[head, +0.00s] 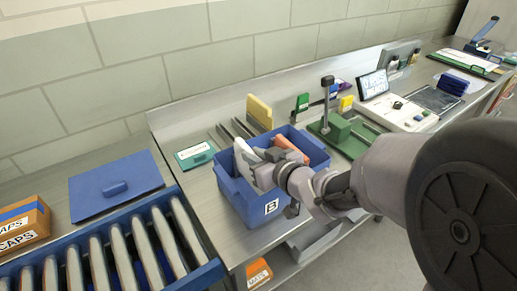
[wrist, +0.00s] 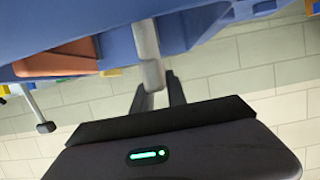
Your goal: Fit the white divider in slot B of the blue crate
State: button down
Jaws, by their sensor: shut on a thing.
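The blue crate (head: 243,199) stands on the metal bench, with a label "B" (head: 271,207) on its near face. The white divider (head: 245,161) is tilted at the crate's left part, partly over its opening; my gripper hides some of it. My gripper (head: 277,174) is shut on the divider above the crate's near side. In the wrist view, my gripper (wrist: 158,92) pinches the pale grey-white divider (wrist: 149,60) by its edge, with the blue crate (wrist: 95,20) close beyond. The divider's lower edge and the slots are hidden, so I cannot tell whether it sits in one.
An orange piece (head: 291,147) stands inside the crate. A green fixture with a post (head: 340,133) is close to its right. A yellow panel (head: 259,111) and dark strips (head: 233,131) are behind. A blue rack of pale plates (head: 120,250) fills the lower left.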

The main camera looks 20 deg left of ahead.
jog(key=b, duration=0.4)
send_over(255, 189)
jog(key=shift+w+a+f, duration=0.1)
jog(key=shift+w+f, duration=0.1)
jog(key=shift+f, duration=0.95)
jog(key=shift+w+f, duration=0.15)
jog(key=shift+f, duration=0.95)
jog(key=c, duration=1.3)
grip_release()
jog(key=shift+o, duration=0.2)
